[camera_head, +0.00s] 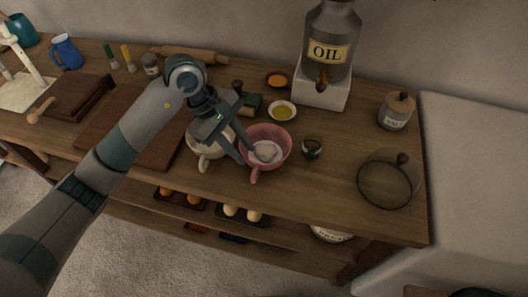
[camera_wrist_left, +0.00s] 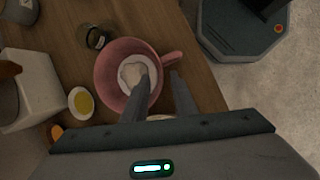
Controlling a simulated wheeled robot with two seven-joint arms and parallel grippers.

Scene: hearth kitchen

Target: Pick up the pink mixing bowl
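The pink mixing bowl (camera_head: 280,140) stands upright near the front edge of the wooden counter, its handle toward the front, with white contents inside. In the left wrist view the pink bowl (camera_wrist_left: 108,63) lies just ahead of the fingers. My left gripper (camera_head: 240,152) is open and empty at the bowl's left side, pointing down. In the left wrist view my left gripper (camera_wrist_left: 158,82) has one finger over the bowl's inside and the other outside the wall, near the handle. Whether either finger touches the bowl I cannot tell. My right gripper is not in view.
A cream bowl (camera_head: 203,151) stands close left of the pink one, partly behind my gripper. A small dark-rimmed jar (camera_head: 312,147) is to its right, a yellow-filled dish (camera_head: 282,111) behind. A glass dome (camera_head: 387,181) and OIL dispenser (camera_head: 331,50) stand further right.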

